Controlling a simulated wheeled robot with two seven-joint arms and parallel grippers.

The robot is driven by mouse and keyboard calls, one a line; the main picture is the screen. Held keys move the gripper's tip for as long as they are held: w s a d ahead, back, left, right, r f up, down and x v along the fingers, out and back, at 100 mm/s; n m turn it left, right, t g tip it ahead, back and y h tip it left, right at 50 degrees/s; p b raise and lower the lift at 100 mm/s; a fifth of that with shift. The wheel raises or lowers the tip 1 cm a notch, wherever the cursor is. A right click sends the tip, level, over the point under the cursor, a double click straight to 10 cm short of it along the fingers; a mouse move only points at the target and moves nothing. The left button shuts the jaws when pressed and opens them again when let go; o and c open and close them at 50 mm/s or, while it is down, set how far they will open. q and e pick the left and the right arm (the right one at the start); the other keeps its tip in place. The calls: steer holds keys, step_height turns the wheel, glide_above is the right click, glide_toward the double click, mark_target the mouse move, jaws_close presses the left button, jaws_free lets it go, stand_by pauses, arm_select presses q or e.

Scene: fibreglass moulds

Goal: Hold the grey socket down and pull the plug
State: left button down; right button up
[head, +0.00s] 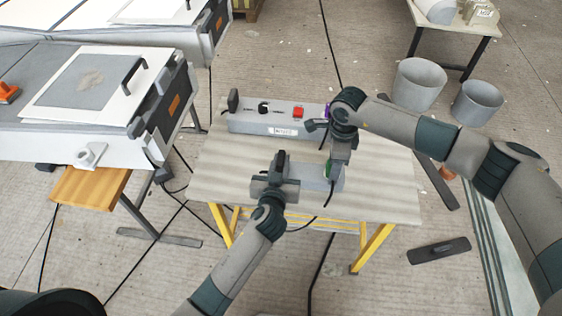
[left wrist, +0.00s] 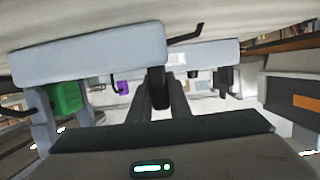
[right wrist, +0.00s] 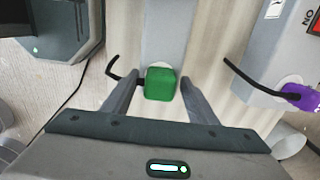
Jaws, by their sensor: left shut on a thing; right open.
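The grey socket (head: 314,177) is a long light-grey block on the front part of the table; it also shows in the left wrist view (left wrist: 90,56) and the right wrist view (right wrist: 165,28). A green plug (right wrist: 160,84) sits at its right end, with a dark cord beside it; in the head view it is mostly hidden by my right gripper. My left gripper (head: 278,176) is shut on the socket's left part, at a dark upright piece (left wrist: 158,88). My right gripper (right wrist: 158,92) is open, its fingers on either side of the green plug.
A grey box (head: 250,124) with a red switch (head: 298,112) and a purple plug (right wrist: 299,96) stands behind the socket on the table (head: 385,195). Dark cables run over the table and floor. Two grey buckets (head: 419,84) stand at the right. Mould benches fill the left.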

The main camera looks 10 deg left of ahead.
stand_by(0.8)
jaws_close()
steer(key=shift+r, duration=0.1)
steer(key=shift+r, duration=0.1)
steer(key=shift+r, duration=2.8)
steer(key=shift+r, duration=0.1)
steer(key=shift+r, duration=2.4)
arm_select(q)
steer(key=c, duration=1.6)
jaws_free()
